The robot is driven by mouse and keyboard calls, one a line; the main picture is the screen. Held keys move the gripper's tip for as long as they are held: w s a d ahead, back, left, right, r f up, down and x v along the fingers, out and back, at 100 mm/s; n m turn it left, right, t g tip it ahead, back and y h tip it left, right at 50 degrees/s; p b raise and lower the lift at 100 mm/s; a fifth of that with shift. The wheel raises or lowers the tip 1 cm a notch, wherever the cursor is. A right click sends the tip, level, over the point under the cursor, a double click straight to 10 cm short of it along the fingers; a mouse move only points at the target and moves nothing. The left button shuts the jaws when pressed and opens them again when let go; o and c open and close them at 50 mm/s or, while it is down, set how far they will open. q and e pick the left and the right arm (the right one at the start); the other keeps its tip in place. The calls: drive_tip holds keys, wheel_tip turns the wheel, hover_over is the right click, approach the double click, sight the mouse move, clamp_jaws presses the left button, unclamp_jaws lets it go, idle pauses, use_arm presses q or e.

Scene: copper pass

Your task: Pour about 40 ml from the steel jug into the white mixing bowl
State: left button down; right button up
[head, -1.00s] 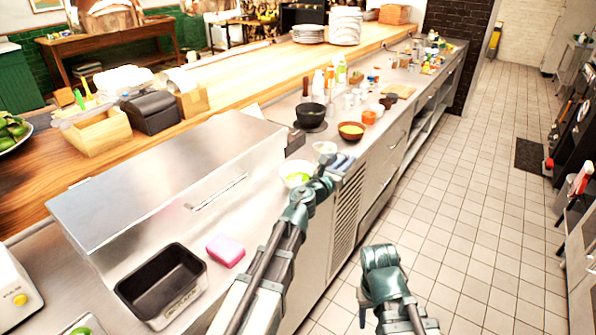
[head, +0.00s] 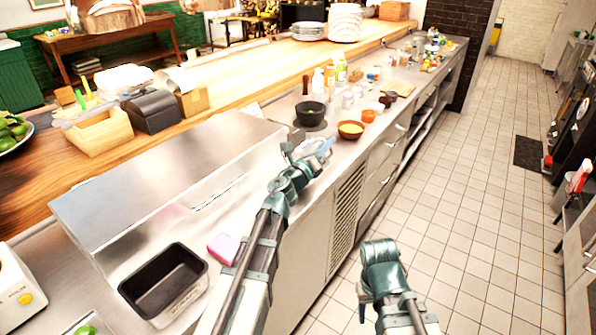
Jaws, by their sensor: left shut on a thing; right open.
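My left gripper (head: 314,157) is over the steel counter, shut on a small, pale blue-grey thing at its far end. This fits the steel jug (head: 325,147), but it is too small and blurred to make out its shape or tilt. The white mixing bowl cannot be told apart now; my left wrist and gripper cover the place where white bowls stood. Whether liquid is flowing cannot be seen. My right gripper (head: 363,311) hangs low over the floor, clear of the counter, open and empty; its fingers show poorly.
A black bowl (head: 310,113) and a brown bowl with yellow contents (head: 350,130) stand just beyond my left gripper. Bottles and small tubs stand farther back. A pink sponge (head: 223,247) and a black tray (head: 163,284) are near.

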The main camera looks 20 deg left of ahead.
use_arm(q)
drive_tip(key=shift+a+n, duration=0.25)
drive_tip(key=shift+n, duration=0.15)
drive_tip(key=shift+w+a+r+n+t+p, duration=0.15)
drive_tip(key=shift+a+r+n+t+p, duration=0.25)
drive_tip(key=shift+r+n, duration=0.4)
drive_tip(key=shift+f+n, duration=0.1)
drive_tip(key=shift+n, duration=0.2)
drive_tip(key=shift+w+a+f+n+y, duration=0.15)
drive_tip(key=shift+a+n+y, duration=0.35)
drive_tip(key=shift+n, duration=0.6)
drive_tip(key=shift+w+d+b, duration=0.1)
drive_tip(key=shift+d+b, duration=0.2)
drive_tip(key=shift+s+d+f+n, duration=0.1)
drive_tip(key=shift+s+d+n, duration=0.1)
drive_tip(key=shift+d+n, duration=0.4)
drive_tip(key=shift+d, duration=0.1)
idle(0.3)
